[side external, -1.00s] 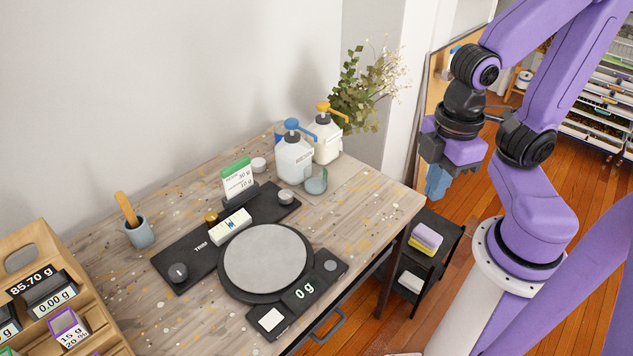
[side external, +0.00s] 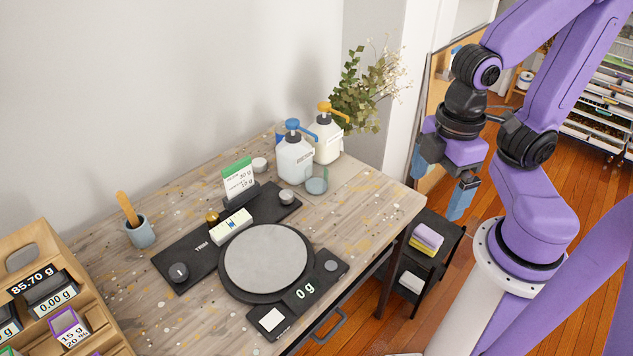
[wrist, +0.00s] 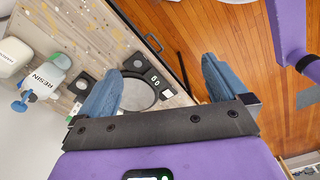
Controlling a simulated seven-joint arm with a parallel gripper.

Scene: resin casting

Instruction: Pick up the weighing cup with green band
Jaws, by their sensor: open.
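No other cup with a clear green band shows. My gripper (side external: 440,178) is open and empty, its two blue fingers wide apart. It hangs off the right end of the bench, well to the right of the cup. In the wrist view the fingers (wrist: 160,76) are spread, with nothing between them.
A scale (side external: 266,258) reading 0 g has a bare round plate. A blue-pump bottle (side external: 294,160) and a yellow-pump bottle (side external: 327,140) stand behind the cup. A green-topped card (side external: 237,181) stands left of it. A wooden rack (side external: 20,236) is at far left; a black shelf cart (side external: 427,250) stands below the bench.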

